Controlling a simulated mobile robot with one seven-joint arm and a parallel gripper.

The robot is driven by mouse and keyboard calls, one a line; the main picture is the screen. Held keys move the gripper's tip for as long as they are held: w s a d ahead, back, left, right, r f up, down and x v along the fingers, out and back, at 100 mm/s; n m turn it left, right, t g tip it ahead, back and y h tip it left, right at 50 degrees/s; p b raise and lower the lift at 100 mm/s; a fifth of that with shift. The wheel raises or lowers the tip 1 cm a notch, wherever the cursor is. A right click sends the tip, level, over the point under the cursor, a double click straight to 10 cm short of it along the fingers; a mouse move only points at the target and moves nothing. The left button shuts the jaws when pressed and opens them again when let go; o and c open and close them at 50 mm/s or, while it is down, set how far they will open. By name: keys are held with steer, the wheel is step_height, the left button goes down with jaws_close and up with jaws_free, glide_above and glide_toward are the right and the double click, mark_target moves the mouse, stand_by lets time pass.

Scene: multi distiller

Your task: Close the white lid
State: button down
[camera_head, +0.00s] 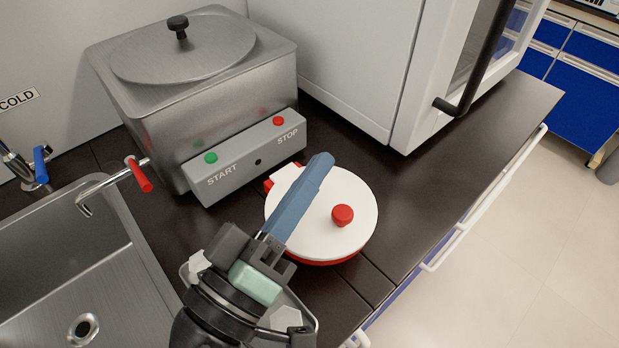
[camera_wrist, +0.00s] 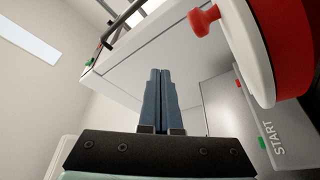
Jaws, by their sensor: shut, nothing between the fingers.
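The white lid (camera_head: 345,220) is round with a red knob (camera_head: 342,215) and lies over a red pot (camera_head: 325,262) on the dark counter. It looks flat on the pot, but I cannot tell if it is fully seated. In the wrist view the lid (camera_wrist: 246,50) and the red body (camera_wrist: 287,35) show at the upper right, edge against edge. My gripper (camera_head: 321,160) is shut and empty. Its blue fingers cross in front of the lid's left part in the head view. In the wrist view the fingertips (camera_wrist: 159,75) are left of the lid, apart from it.
A steel distiller (camera_head: 140,110) with START and STOP buttons stands behind the pot. A red-handled tap (camera_head: 139,175) and a sink (camera_head: 75,265) are at left. A white cabinet (camera_head: 350,60) stands at the back. Counter right of the pot is clear (camera_head: 440,180).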

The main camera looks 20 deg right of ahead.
steer(key=shift+s+d+f+b, duration=0.15)
steer(key=shift+s+f+b, duration=0.25)
steer(key=shift+f, duration=0.15)
stand_by(0.5)
